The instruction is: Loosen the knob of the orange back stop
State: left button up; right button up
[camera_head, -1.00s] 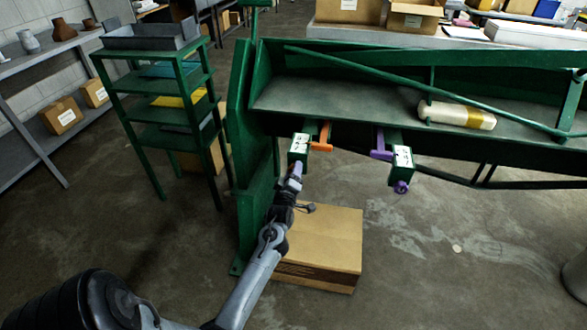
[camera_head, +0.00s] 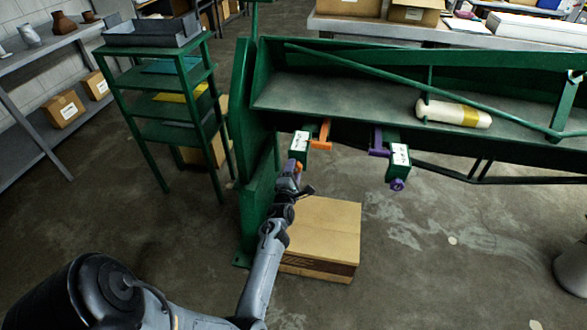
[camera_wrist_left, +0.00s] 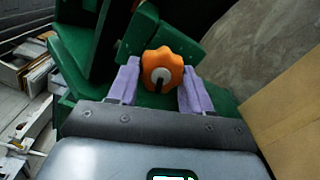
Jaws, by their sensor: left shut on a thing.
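The orange back stop (camera_head: 322,132) sits at the front edge of the green machine, beside a green block with a white label (camera_head: 300,141). Its orange lobed knob (camera_wrist_left: 163,70) is at the near end of that block and faces the left wrist camera. My left gripper (camera_head: 296,172) is below the block, with one pale purple finger on each side of the knob, shut on it. In the left wrist view a dark stud shows in the knob's middle. My right gripper is not in view.
A similar purple stop (camera_head: 378,142) with a purple knob (camera_head: 397,184) is to the right. A cardboard box (camera_head: 322,228) stands on the floor beside my left arm. The green machine upright (camera_head: 258,200) is close on the left. A green shelf rack (camera_head: 170,132) stands farther left.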

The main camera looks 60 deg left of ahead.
pick_arm(q)
jog(key=shift+n+p, duration=0.3)
jog(key=shift+n, duration=0.7)
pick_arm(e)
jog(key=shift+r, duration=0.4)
pick_arm(q)
jog(key=o, duration=1)
jog(key=shift+d, duration=0.1)
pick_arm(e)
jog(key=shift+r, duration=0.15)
